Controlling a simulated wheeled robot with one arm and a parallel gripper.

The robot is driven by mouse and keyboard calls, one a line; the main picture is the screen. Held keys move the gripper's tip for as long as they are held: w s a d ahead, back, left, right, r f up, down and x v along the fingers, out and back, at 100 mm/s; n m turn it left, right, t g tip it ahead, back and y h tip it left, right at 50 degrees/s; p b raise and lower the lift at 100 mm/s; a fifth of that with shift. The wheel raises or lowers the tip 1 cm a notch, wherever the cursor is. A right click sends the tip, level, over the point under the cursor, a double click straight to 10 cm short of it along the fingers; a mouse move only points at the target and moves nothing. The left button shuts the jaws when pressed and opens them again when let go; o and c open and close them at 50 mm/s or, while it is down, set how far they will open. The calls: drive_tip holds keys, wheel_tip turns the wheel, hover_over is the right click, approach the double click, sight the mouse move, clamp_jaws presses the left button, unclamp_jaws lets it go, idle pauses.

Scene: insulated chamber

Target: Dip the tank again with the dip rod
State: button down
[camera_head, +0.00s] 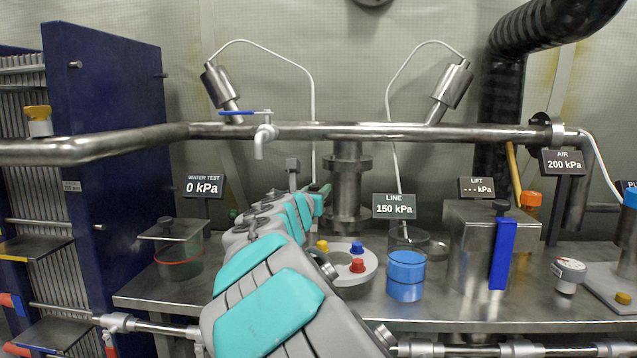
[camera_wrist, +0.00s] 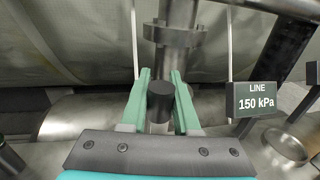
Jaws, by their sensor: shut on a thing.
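My gripper (camera_wrist: 160,100) has its green fingers shut on a dark cylindrical knob (camera_wrist: 160,103), which looks like the head of the dip rod. In the head view the gripper (camera_head: 316,192) is mid-bench in front of the vertical steel pipe, with a grey knob (camera_head: 293,165) standing above it. No label says which vessel is the tank. A steel box (camera_head: 470,255) with a dark knob and a blue strip stands at right. A lidded clear jar (camera_head: 180,262) with a red ring stands at left.
A horizontal steel pipe (camera_head: 390,131) crosses behind the gripper. A LINE sign (camera_head: 394,206), a blue cup (camera_head: 406,276), a round fitting with coloured knobs (camera_head: 348,268) and a gauge (camera_head: 568,273) share the steel bench. A blue rack panel (camera_head: 108,160) stands at left.

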wheel_tip(320, 180, down, 2)
drive_tip(key=shift+f, duration=0.15)
drive_tip(key=c, duration=0.7)
unclamp_jaws()
drive_tip(key=shift+o, duration=0.2)
drive_tip(key=v, duration=0.7)
drive_tip(key=shift+s+a, duration=0.15)
drive_tip(key=shift+s, duration=0.25)
